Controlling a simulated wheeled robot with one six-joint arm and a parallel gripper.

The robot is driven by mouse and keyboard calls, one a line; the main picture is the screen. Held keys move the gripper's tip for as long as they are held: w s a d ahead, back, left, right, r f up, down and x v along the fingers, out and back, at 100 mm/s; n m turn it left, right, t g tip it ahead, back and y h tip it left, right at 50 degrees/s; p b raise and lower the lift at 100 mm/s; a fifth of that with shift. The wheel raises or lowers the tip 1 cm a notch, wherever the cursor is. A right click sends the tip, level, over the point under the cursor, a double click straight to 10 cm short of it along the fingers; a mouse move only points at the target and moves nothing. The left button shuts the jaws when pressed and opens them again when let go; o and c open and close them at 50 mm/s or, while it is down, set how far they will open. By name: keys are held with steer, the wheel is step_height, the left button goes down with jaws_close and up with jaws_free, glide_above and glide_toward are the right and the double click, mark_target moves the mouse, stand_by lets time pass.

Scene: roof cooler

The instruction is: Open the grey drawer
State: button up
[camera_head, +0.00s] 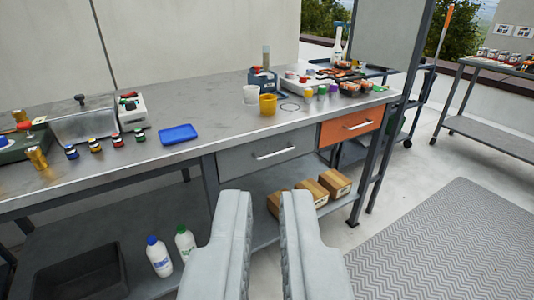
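The grey drawer (258,157) sits under the worktop, left of the orange drawer (348,126). Its front is flush with the bench and it looks closed. A light bar handle (275,153) runs across its front. My gripper (265,198) is at the bottom middle of the view, below and in front of the grey drawer. Its two grey fingers stand apart with an empty gap between them. The gripper appears apart from the handle, though the exact distance cannot be told.
The metal worktop (205,118) holds a blue tray (178,134), a yellow cup (268,104) and several small jars. The lower shelf holds cardboard boxes (333,182), two bottles (158,256) and a dark bin (80,275). A grey mat (450,240) covers open floor at right.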

mark_target(279, 153)
steer(key=shift+o, duration=0.6)
steer(key=shift+w, duration=0.25)
steer(key=w+a+f+m, duration=0.1)
steer(key=w+f+m, duration=0.4)
steer(key=w, duration=0.8)
steer(key=w+f+m, duration=0.4)
steer(key=w, duration=0.9)
steer(key=w+f+m+g+h, duration=0.15)
steer(key=w+f+m, duration=0.35)
steer(key=w+f, duration=0.55)
steer(key=w+f+m+h, duration=0.3)
steer(key=w+f+m, duration=0.3)
steer(key=f, duration=0.7)
steer(key=shift+n, duration=0.3)
steer(key=x, duration=1.8)
steer(key=shift+w+f, duration=0.3)
steer(key=shift+c, duration=0.2)
jaws_close()
